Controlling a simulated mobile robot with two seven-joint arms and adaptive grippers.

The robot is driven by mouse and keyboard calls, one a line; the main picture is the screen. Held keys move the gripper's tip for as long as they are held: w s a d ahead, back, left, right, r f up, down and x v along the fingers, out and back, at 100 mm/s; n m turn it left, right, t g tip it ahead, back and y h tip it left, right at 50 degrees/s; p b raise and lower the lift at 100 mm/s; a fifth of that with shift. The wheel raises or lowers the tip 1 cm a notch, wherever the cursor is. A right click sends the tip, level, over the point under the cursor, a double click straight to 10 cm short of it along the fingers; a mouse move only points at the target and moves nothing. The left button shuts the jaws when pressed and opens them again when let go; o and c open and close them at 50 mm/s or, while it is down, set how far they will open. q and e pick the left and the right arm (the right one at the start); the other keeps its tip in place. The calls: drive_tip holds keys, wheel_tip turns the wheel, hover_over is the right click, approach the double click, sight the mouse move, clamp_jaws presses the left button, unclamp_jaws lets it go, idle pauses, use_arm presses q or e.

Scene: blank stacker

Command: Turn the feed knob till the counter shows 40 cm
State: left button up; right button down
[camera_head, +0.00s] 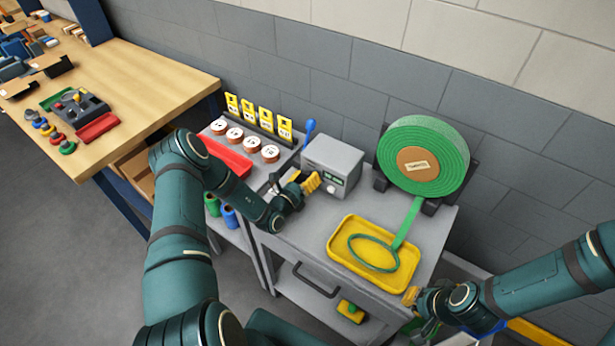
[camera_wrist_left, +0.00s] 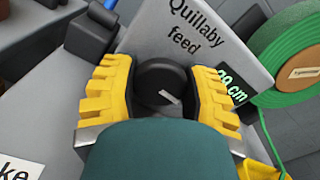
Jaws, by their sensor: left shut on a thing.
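The grey feed box (camera_head: 334,157) stands on the cart, and the left wrist view shows its face, marked "Quillaby feed" (camera_wrist_left: 195,28). My left gripper (camera_head: 309,183) has its yellow fingers on both sides of the black feed knob (camera_wrist_left: 158,78) and is shut on it. The knob carries a pale mark low on its right. The counter (camera_wrist_left: 232,85) ends in "9 cm" in green digits; its first digit is partly hidden by a finger. My right gripper (camera_head: 412,296) is by the cart's front right corner; its fingers are too small to judge.
A green strip roll (camera_head: 423,140) stands right of the box, its strip running into a yellow tray (camera_head: 337,252) and curling there. Labelled rolls (camera_head: 252,145), yellow cards (camera_head: 265,117) and a red tray (camera_head: 228,160) lie left. A wooden bench (camera_head: 150,75) is further left.

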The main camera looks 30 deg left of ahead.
use_arm(q)
drive_tip(key=shift+m, duration=1)
drive_tip(key=o, duration=1.2)
drive_tip(key=shift+s, duration=0.1)
drive_tip(key=s, duration=0.4)
drive_tip(key=s+a, duration=0.1)
drive_tip(key=s, duration=0.6)
drive_tip(key=shift+s+a, duration=0.3)
drive_tip(key=shift+s, duration=0.1)
